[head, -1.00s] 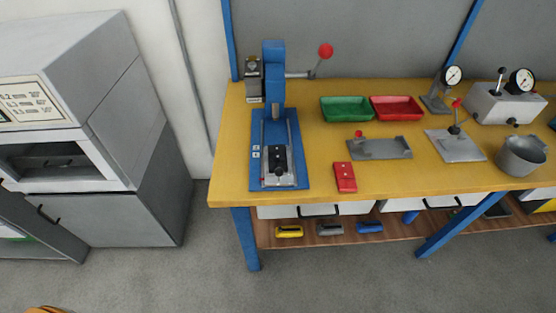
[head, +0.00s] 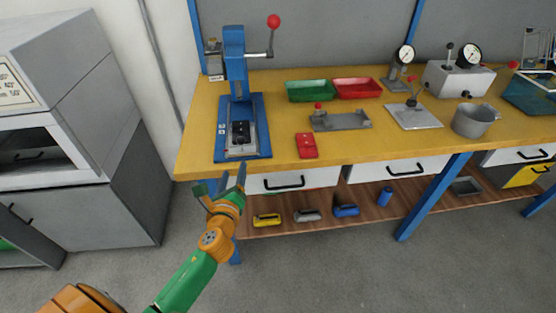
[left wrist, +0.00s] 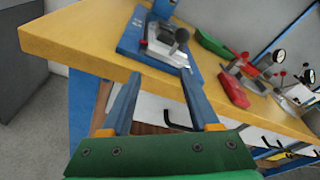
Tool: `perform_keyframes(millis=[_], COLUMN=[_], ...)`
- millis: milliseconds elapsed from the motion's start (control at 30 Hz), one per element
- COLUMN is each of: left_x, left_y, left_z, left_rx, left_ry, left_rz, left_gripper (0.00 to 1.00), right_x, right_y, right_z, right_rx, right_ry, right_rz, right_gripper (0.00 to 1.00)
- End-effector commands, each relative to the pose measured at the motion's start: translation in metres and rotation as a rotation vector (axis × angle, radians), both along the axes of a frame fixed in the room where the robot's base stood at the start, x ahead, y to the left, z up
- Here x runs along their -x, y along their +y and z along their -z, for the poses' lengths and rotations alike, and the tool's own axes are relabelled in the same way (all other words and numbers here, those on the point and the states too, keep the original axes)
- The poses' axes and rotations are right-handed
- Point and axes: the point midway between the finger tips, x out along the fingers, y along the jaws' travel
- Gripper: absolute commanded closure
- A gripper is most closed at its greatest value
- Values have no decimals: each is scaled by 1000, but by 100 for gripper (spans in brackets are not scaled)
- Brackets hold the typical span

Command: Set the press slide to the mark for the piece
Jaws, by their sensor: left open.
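The blue press (head: 236,75) stands at the left end of the yellow bench, with a red-knobbed lever on its right. Its slide (head: 240,132), a dark block on a pale track, sits at the front of the blue base plate (head: 261,127). Small white labels are left of the track, too small to read. The slide also shows in the left wrist view (left wrist: 168,38). My left gripper (head: 226,178) is open and empty, in front of and below the bench edge, apart from the press. A red piece (head: 306,145) lies on the bench right of the press. My right gripper is not seen.
Green (head: 310,90) and red (head: 357,88) trays and a grey fixture (head: 341,121) stand right of the press. The bench front edge and a drawer (head: 288,181) are close to my left gripper. A grey cabinet (head: 125,205) stands at left.

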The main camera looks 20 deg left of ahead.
Motion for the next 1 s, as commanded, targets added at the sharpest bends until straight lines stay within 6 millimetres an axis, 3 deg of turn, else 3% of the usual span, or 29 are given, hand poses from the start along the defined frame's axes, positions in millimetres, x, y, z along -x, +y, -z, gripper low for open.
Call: perform_keyframes(millis=[33, 67, 200, 533, 833, 867, 1000], left_x=[-5, -9, -23, -79, -86, -86, -86], left_y=[2, 2, 0, 20, 23, 23, 23], left_z=[-20, -28, -42, -41, -41, -41, -41], left_rx=[-122, -203, -415, -421, -418, -418, -417], left_ry=[-27, -21, -5, -2, -1, -1, -1], left_rz=[14, 32, 84, 87, 88, 88, 88], left_gripper=[39, 39, 39, 39, 39, 41, 79], right_x=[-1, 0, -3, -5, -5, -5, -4], right_y=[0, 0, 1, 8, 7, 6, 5], right_z=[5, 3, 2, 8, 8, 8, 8], right_rx=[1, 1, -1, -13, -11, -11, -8], right_ry=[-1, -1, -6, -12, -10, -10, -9], right_rz=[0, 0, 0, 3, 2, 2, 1], right_gripper=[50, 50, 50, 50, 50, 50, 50])
